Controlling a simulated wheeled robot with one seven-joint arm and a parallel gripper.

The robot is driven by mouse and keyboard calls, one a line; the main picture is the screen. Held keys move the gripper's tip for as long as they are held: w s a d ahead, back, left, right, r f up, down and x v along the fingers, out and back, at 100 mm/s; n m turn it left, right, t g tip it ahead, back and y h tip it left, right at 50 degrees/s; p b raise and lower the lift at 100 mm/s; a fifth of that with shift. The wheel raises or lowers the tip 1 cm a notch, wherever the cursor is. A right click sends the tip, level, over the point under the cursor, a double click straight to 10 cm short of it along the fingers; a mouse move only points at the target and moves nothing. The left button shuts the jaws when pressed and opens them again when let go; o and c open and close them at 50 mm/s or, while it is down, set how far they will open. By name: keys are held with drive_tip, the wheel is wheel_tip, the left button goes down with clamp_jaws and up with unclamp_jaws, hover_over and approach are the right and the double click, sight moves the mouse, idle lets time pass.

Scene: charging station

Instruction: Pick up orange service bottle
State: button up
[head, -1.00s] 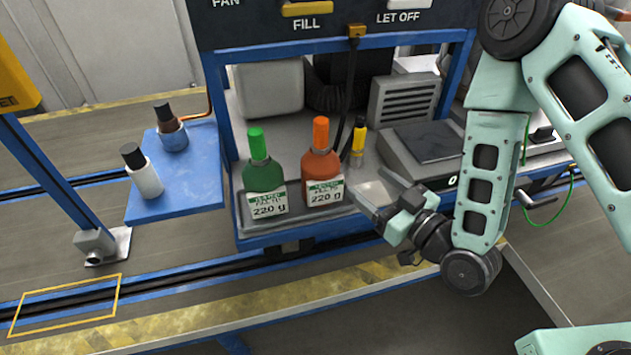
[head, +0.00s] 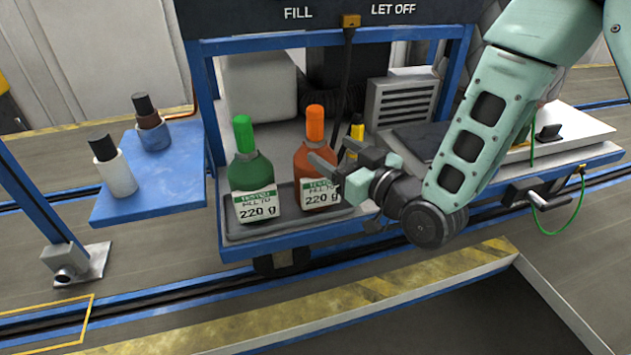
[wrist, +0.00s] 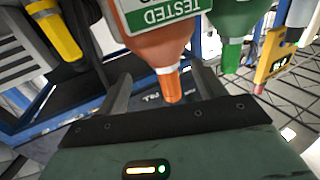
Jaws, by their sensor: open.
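The orange service bottle (head: 316,165) stands upright on a dark tray (head: 238,229), with an orange cap and a "220 g" label.
A green bottle (head: 251,175) stands close left of the orange one. A yellow bottle (head: 357,130) is behind to the right. A blue side shelf (head: 170,195) holds a white bottle (head: 113,168) and a dark-capped bottle (head: 152,128). A blue frame post (head: 205,110) rises at the left.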

sight(311, 141)
drive_tip(key=shift+a+f+p+x, duration=0.15)
drive_tip(key=shift+p+x, duration=0.25)
drive_tip(key=shift+x, duration=1.35)
drive_tip(key=shift+a+f+p+x, duration=0.1)
drive_tip(key=shift+p+x, duration=0.3)
drive_tip(key=shift+x, duration=1.3)
drive_tip(key=shift+s, duration=0.2)
drive_tip(key=shift+c, duration=0.3)
clamp_jaws()
